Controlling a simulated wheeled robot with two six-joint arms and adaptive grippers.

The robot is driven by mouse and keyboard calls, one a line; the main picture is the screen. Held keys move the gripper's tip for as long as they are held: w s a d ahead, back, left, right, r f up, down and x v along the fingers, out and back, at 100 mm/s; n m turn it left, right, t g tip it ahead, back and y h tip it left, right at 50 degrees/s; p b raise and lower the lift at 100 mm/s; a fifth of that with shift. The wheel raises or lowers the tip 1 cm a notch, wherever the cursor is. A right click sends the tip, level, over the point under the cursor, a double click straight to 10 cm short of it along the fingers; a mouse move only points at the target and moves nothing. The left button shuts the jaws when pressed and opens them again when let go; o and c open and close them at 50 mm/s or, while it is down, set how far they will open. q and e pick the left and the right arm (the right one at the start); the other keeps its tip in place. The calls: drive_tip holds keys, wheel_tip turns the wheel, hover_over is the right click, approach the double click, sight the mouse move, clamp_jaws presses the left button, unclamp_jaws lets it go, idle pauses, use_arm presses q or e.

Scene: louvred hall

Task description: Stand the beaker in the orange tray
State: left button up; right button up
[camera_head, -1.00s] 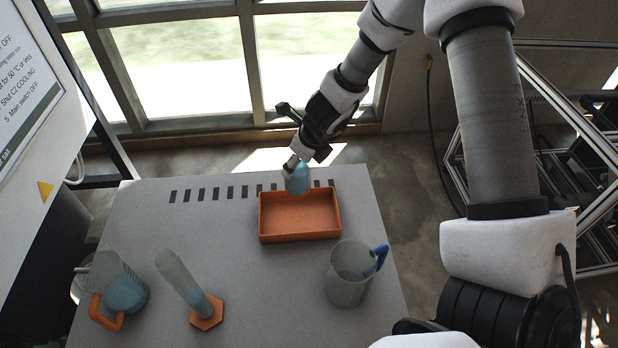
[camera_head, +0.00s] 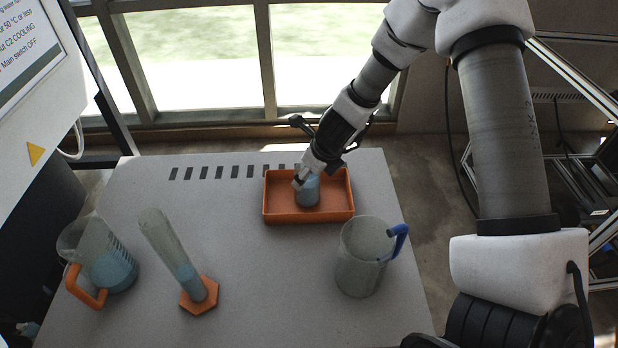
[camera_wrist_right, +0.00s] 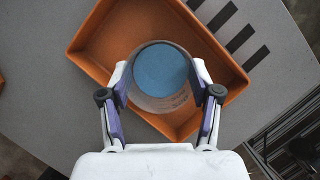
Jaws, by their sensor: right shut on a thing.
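The beaker (camera_head: 308,192) holds blue liquid and is upright inside the orange tray (camera_head: 312,217). In the right wrist view the beaker (camera_wrist_right: 161,75) is seen from above, between the two fingers, within the walls of the orange tray (camera_wrist_right: 95,38). My right gripper (camera_head: 303,180) is shut on the beaker near its top, hiding part of its rim. I cannot tell for sure whether the beaker's base touches the tray floor. My left gripper is not in view.
A clear jug with a blue handle (camera_head: 362,262) stands to the right in front of the tray. A tilted-looking cylinder with an orange hexagonal base (camera_head: 199,296) and an orange-handled jug with blue liquid (camera_head: 112,268) stand at left. The table middle (camera_head: 260,270) is clear.

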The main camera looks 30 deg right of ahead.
drive_tip(key=shift+f, duration=0.15)
drive_tip(key=o, duration=1.4)
drive_tip(key=shift+c, duration=0.2)
drive_tip(key=shift+r, duration=0.35)
drive_tip(key=p+v, duration=0.8)
drive_tip(key=v, duration=0.3)
drive_tip(key=shift+s+r, duration=0.3)
drive_tip(key=shift+r+p, duration=0.1)
drive_tip(key=shift+p, duration=0.2)
